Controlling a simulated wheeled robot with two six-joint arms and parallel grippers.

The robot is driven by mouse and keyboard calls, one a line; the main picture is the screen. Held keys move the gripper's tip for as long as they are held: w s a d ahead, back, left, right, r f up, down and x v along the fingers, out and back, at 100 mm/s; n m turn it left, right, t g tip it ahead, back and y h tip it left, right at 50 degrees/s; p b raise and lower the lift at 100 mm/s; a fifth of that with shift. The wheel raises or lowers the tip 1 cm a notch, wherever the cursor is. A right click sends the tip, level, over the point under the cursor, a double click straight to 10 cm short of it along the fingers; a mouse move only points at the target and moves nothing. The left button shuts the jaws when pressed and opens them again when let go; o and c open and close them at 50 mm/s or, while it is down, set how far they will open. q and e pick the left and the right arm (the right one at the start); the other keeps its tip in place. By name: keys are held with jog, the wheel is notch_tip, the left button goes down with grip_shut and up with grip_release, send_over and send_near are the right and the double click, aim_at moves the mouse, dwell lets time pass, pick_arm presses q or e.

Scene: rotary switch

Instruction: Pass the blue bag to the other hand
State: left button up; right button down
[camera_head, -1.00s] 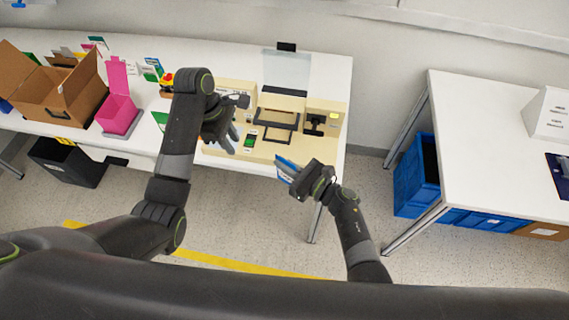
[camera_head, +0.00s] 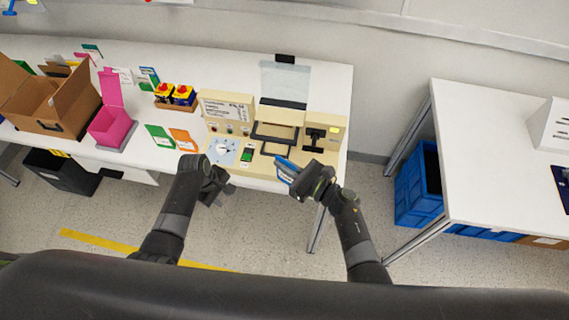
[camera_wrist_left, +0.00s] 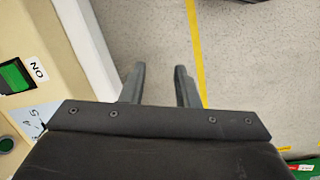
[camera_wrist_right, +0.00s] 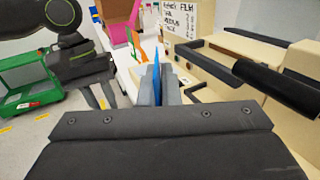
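The blue bag (camera_head: 286,170) is held in my right gripper (camera_head: 300,175), in front of the right part of the beige machine. In the right wrist view the bag shows as a thin blue edge (camera_wrist_right: 157,78) between the closed fingers. My left gripper (camera_head: 214,190) is at the machine's front left edge, apart from the bag. In the left wrist view its two fingers (camera_wrist_left: 160,85) stand apart with only floor between them. The left gripper also shows in the right wrist view (camera_wrist_right: 100,95).
The beige machine (camera_head: 232,108) stands on the white table (camera_head: 335,80). Left of it lie a green packet (camera_head: 160,136) and an orange packet (camera_head: 184,140). A pink box (camera_head: 110,125) and a cardboard box (camera_head: 45,105) stand farther left.

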pick_arm(q)
jog(key=s+a+f+m+y, duration=0.1)
jog(key=s+a+f+m, duration=0.25)
jog(key=s+f, duration=0.8)
jog(key=s+a+f+m+y, duration=0.25)
jog(key=s+f+m, duration=0.4)
jog(key=s, duration=0.75)
jog(key=s+a+f+m, duration=0.1)
jog(key=s+f+m, duration=0.1)
jog(key=s, duration=1)
jog(key=shift+s+a+f+t, duration=0.2)
jog(key=shift+f+t, duration=0.1)
jog(key=shift+f, duration=0.45)
jog(key=shift+h, duration=0.25)
